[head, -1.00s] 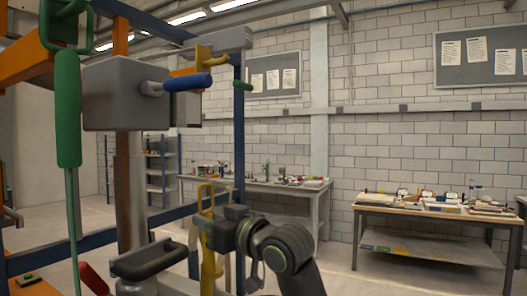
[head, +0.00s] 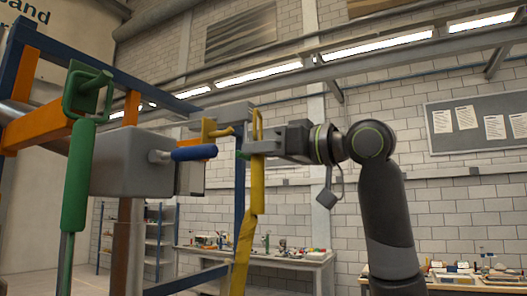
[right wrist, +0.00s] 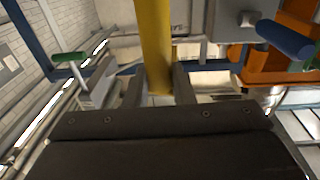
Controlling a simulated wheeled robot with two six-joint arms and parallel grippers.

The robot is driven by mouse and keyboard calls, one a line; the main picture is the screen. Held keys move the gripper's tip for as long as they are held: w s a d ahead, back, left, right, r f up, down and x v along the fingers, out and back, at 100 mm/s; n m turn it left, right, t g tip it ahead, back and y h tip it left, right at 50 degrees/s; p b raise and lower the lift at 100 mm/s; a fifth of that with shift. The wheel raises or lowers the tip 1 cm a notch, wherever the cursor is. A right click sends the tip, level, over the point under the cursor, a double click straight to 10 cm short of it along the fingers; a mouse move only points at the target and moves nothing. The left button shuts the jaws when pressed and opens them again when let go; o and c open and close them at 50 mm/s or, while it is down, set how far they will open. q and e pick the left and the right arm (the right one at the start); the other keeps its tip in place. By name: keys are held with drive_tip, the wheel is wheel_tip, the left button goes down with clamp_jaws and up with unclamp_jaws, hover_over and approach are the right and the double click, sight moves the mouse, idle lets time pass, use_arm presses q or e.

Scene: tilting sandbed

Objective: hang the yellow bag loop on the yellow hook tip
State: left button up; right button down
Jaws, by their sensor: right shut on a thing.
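The yellow bag loop (head: 257,122) stands upright above my right gripper (head: 260,147), with a long yellow strap (head: 247,240) hanging below it. My right gripper is shut on the yellow piece just below the loop. In the right wrist view the yellow piece (right wrist: 155,45) rises between the fingers (right wrist: 158,88). The yellow hook (head: 219,131) sticks out from a grey beam, at about the loop's height and a little to its left in the head view. A visible gap separates them in the picture; their depth difference I cannot tell. My left gripper is not in view.
A blue handle (head: 193,152) sticks out of a grey box (head: 128,165) left of the hook. A green peg (head: 242,155) lies just behind the gripper. The blue frame post (head: 239,195) stands close to the strap.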

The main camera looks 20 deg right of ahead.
sight(207, 164)
drive_tip(key=shift+a+f+p+x, duration=0.1)
drive_tip(key=shift+f+p+x, duration=0.3)
drive_tip(key=shift+x, duration=1.15)
drive_tip(key=shift+a+f+p+x, duration=0.1)
drive_tip(key=shift+f+p+x, duration=0.25)
drive_tip(key=shift+x, duration=1.25)
drive_tip(key=shift+f+p+x, duration=0.25)
drive_tip(key=shift+p+x, duration=0.15)
drive_tip(key=shift+x, duration=1.15)
drive_tip(key=shift+s, duration=0.1)
drive_tip(key=c, duration=1.2)
unclamp_jaws()
drive_tip(key=shift+o, duration=0.2)
